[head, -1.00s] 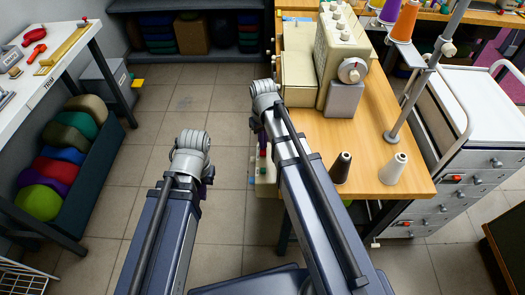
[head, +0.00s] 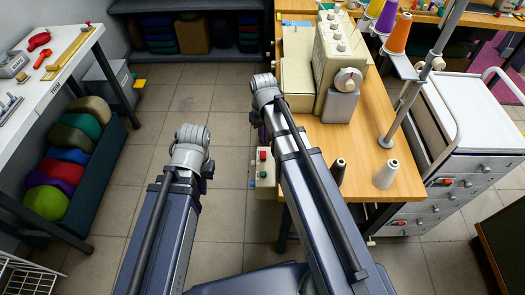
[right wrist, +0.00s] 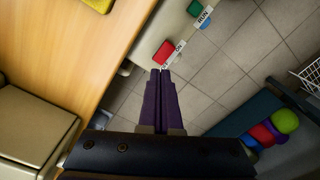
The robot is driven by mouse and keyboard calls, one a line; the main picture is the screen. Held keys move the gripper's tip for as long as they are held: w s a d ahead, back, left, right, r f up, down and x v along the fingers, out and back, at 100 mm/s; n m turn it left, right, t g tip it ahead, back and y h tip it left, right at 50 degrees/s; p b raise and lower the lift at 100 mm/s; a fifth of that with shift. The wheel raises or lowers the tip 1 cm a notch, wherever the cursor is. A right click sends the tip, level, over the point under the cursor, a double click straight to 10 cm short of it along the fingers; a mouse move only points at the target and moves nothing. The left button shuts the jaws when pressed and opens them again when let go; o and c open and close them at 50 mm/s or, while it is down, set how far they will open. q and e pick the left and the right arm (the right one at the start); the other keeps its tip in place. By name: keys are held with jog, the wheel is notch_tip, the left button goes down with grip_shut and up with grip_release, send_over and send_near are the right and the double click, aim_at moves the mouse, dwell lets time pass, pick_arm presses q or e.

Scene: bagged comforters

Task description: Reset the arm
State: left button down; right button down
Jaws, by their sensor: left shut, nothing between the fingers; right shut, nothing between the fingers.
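Both of my arms reach forward in the head view. My left gripper (head: 207,172) hangs over the open floor at the end of the left arm, mostly hidden by its grey wrist. My right gripper (head: 262,134) is beside the left edge of the wooden sewing table, also mostly hidden by its wrist. In the right wrist view the purple fingers of the right gripper (right wrist: 160,73) are together with nothing between them. The left gripper is also shut and empty.
A bin of coloured bags (head: 110,160) stands left. Tiled floor between is clear.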

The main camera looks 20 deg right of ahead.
jog(key=shift+r+p, duration=0.35)
jog(key=shift+r, duration=0.3)
jog(key=s+a+r+p, duration=0.3)
jog(key=s+a, duration=0.2)
jog(key=s, duration=0.2)
jog(key=s+a+r+n+h+p, duration=0.1)
jog(key=s+a+r+p, duration=0.2)
jog(key=s+a, duration=0.2)
jog(key=shift+s+a+r+p, duration=0.25)
jog(key=shift+s+r+p, duration=0.15)
jog(key=shift+s, duration=0.75)
jog(key=shift+d, duration=0.1)
